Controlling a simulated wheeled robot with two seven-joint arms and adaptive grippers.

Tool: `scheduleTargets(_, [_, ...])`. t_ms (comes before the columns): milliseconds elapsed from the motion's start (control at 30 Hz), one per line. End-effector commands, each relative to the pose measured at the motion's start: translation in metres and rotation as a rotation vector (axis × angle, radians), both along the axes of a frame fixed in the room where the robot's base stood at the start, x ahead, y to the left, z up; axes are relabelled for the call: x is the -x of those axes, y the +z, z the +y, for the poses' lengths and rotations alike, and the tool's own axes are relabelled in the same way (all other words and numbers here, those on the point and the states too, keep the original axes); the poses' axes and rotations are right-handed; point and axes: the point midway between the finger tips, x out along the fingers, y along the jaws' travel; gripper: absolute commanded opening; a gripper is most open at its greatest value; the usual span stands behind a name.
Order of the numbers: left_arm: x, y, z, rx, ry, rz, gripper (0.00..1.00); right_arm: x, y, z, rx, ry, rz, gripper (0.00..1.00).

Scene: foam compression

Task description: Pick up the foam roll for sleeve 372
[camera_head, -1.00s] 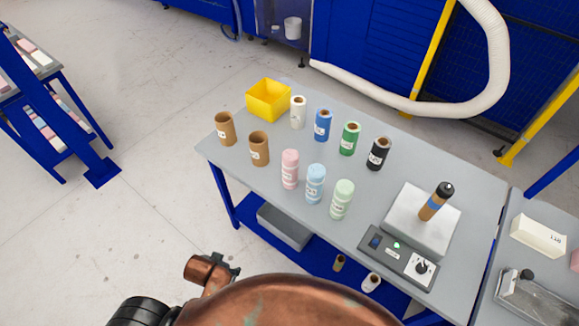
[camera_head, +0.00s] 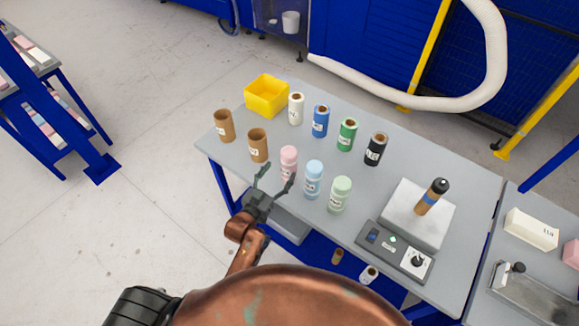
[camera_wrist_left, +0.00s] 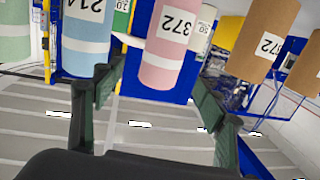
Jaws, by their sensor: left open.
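In the left wrist view the pink roll (camera_wrist_left: 172,50) bears the label 372. My left gripper (camera_head: 277,172) is open and empty at the table's front edge, just in front of the pink roll. One finger partly covers the roll in the head view. In the left wrist view the roll shows beyond and between the open fingers (camera_wrist_left: 160,82). A brown sleeve (camera_wrist_left: 255,40) there is also labelled 372. My right gripper is not in view.
A blue roll (camera_head: 313,180) and a green roll (camera_head: 340,195) stand close to the right of the pink one. White, blue, green and black rolls form a back row. A yellow bin (camera_head: 266,98) stands at the back left.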

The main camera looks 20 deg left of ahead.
Motion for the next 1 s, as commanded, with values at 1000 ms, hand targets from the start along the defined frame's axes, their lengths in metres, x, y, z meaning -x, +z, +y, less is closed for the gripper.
scheduleTargets(1000, [-0.085, 0.007, -0.014, 0.014, 0.003, -0.056, 0.66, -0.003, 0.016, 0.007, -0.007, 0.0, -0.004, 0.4])
